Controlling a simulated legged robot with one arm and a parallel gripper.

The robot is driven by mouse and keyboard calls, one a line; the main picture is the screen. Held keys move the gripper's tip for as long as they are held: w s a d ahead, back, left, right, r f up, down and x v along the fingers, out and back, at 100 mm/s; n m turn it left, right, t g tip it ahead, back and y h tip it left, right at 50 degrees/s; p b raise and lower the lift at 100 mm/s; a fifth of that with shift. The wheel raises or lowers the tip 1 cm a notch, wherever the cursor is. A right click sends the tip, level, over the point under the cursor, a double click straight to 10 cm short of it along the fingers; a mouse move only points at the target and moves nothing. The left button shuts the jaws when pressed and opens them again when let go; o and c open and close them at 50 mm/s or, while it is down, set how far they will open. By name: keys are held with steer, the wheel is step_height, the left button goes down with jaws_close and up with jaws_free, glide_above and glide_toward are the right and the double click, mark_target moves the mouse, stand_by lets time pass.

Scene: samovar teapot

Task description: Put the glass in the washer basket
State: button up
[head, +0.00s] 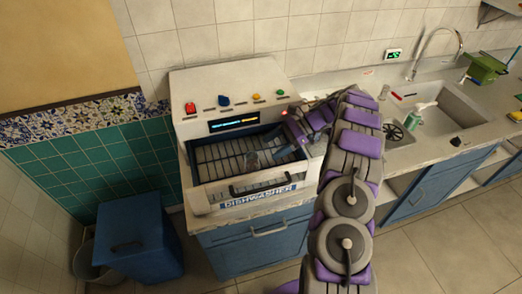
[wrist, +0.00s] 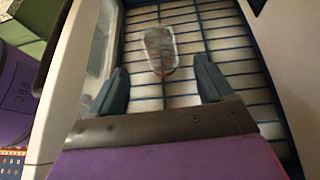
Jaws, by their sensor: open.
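The washer is a white countertop unit (head: 235,85) with colored knobs and a lit display, and its front drawer is open. Its basket (head: 215,170) has a pale floor with a dark grid, also filling the wrist view (wrist: 230,50). A clear glass (head: 252,161) is in the basket; the wrist view shows it (wrist: 160,50) just beyond my fingertips. I cannot tell whether it stands or lies. My gripper (wrist: 162,85) is open over the basket, with nothing between its dark fingers. In the head view my gripper (head: 285,148) is at the basket's right side.
The drawer front (head: 255,195) and side walls bound the basket. Right of the washer is a counter with a sink (head: 445,110), a faucet (head: 435,45) and a green box (head: 485,67). A blue bin (head: 138,240) stands on the floor at left.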

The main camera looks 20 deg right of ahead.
steer(key=s+a+r+n+g+h, duration=0.1)
steer(key=s+a+r+n+h, duration=0.3)
steer(key=s+a+r, duration=0.5)
steer(key=s+a+r+n+g+h, duration=0.2)
steer(key=s+a+r+n, duration=0.35)
steer(key=s, duration=0.55)
steer(key=s+d+n+t+h, duration=0.1)
steer(key=s+d+n+h, duration=0.1)
steer(key=s, duration=0.9)
steer(key=s+d+r+n+h, duration=0.1)
steer(key=s+d+n+h, duration=0.2)
steer(key=s+n, duration=0.3)
steer(key=s+h, duration=0.1)
steer(key=s, duration=0.4)
steer(key=shift+s+t, duration=0.2)
steer(key=shift+t, duration=0.2)
steer(key=shift+d, duration=0.15)
steer(key=shift+c, duration=0.5)
